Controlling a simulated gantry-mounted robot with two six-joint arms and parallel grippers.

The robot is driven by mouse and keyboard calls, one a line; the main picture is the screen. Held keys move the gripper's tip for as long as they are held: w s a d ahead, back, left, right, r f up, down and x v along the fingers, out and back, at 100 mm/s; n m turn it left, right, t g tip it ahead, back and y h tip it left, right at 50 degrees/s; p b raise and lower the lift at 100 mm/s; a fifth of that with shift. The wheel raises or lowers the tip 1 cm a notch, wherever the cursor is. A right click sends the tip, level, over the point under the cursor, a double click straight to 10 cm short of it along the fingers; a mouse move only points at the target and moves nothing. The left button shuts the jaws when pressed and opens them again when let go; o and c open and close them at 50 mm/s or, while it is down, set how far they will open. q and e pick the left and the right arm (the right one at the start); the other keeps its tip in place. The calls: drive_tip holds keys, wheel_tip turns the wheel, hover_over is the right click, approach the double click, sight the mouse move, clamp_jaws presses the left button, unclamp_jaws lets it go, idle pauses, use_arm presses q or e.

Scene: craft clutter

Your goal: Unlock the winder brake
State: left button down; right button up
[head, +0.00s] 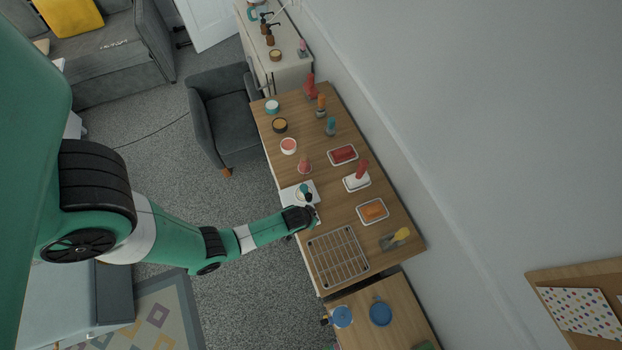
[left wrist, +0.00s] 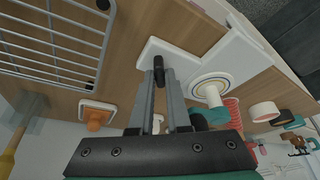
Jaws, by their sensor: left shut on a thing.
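The winder stands on a white base plate (head: 290,191) at the left edge of the wooden table. In the left wrist view its plate (left wrist: 205,38) carries a round ringed disc (left wrist: 211,82) with a white post. A dark lever (left wrist: 158,64) rises from the plate's corner; it looks like the brake. My left gripper (head: 311,215) is over the near end of the winder. In the left wrist view its fingers (left wrist: 161,78) are closed around the lever. The lever's lower part is partly hidden by the fingers. My right gripper is not in view.
A wire rack (head: 338,257) lies close to my left gripper. An orange block sits in a white tray (head: 372,210) to the right. Further up are a white block tray (head: 356,184), a red block tray (head: 343,154) and several jars. A yellow-headed tool (head: 401,234) lies near the right edge.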

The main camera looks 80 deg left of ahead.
use_arm(q)
drive_tip(key=shift+d+n+g+y, duration=0.1)
drive_tip(key=shift+n+g+y, duration=0.2)
drive_tip(key=shift+n, duration=0.6)
drive_tip(key=shift+r+n, duration=0.1)
drive_tip(key=shift+n, duration=0.4)
drive_tip(key=n+p, duration=0.1)
drive_tip(key=n+g+p, duration=0.1)
drive_tip(key=n, duration=0.1)
drive_tip(key=shift+w+n+g+y, duration=0.15)
drive_tip(key=shift+n+g+y, duration=0.15)
drive_tip(key=shift+y, duration=0.1)
drive_tip(key=shift+w+n+g+p, duration=0.1)
drive_tip(key=shift+n+g+p, duration=0.35)
drive_tip(key=shift+n, duration=0.75)
drive_tip(key=shift+n+g, duration=0.45)
drive_tip(key=shift+n, duration=0.65)
drive_tip(key=c, duration=0.9)
unclamp_jaws()
